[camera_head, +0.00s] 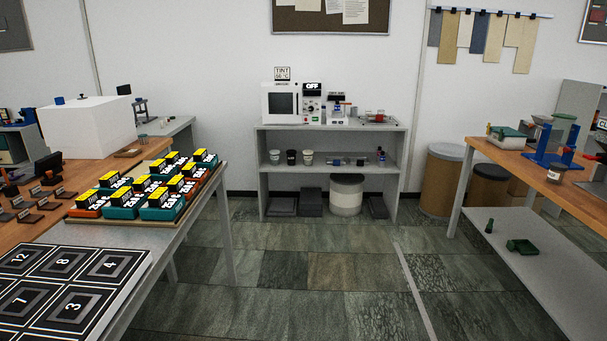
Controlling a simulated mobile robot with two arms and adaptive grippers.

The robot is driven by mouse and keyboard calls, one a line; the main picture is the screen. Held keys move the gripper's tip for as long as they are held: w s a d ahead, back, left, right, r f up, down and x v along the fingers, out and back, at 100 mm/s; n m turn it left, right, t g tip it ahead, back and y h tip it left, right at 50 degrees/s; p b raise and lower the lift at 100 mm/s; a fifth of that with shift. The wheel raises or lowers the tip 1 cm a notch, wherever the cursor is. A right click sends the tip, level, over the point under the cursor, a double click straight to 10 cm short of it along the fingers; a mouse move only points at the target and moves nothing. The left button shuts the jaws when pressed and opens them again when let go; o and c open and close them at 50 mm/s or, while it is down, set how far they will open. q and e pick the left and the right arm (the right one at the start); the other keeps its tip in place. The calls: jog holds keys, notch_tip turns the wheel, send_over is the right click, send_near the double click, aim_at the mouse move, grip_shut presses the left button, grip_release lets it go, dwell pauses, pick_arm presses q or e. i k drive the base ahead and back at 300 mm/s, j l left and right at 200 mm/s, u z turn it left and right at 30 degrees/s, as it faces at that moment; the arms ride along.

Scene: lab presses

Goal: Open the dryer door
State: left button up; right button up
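The dryer (282,103) is a white box with a dark window in its front, standing on top of a grey shelf unit at the far wall. Its door (283,104) looks shut. A dark display reading OFF (312,87) and a dial are on the panel right of the door. A sign about temperature (282,73) stands above the dryer. Neither of my grippers shows in this view.
The grey shelf unit (330,130) carries cups and bottles. Tables stand at left, with labelled boxes (165,200) and a numbered board (70,290), and at right (550,180). Brown drums (440,182) stand right of the shelf. The tiled floor (320,270) between is clear.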

aim_at(297, 116)
jog(key=i, duration=2)
jog(key=i+z, duration=0.1)
jog(key=i, duration=0.4)
jog(key=i+j+z, duration=0.15)
jog(key=i, duration=0.3)
jog(key=i+j+z, duration=0.1)
jog(key=i, duration=0.4)
jog(key=i+j+z, duration=0.15)
jog(key=i+j, duration=0.15)
jog(key=i, duration=0.2)
